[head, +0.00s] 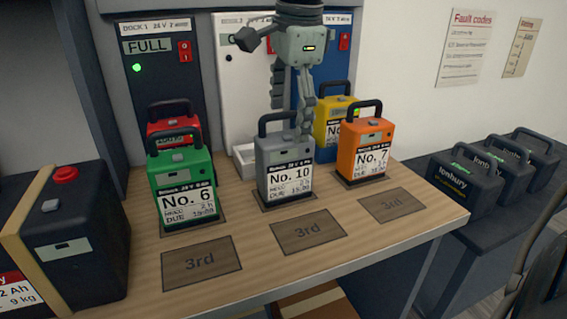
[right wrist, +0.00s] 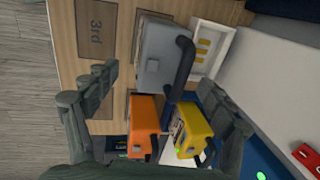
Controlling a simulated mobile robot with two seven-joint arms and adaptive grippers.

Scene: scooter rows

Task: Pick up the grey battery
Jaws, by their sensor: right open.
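The grey battery (head: 285,165), labelled No. 10, stands upright on the wooden bench in the middle of the front row, its dark handle on top. It also shows in the right wrist view (right wrist: 160,52), beyond the fingertips. Whether a finger touches the handle cannot be told. My left gripper is not in view.
A green battery (head: 183,178) stands left of the grey one, an orange battery (head: 364,152) right. A red battery (head: 173,128) and yellow battery (head: 333,122) stand behind. A white tray (head: 242,160) lies behind the grey battery. Bench mats marked 3rd (head: 308,232) are empty in front.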

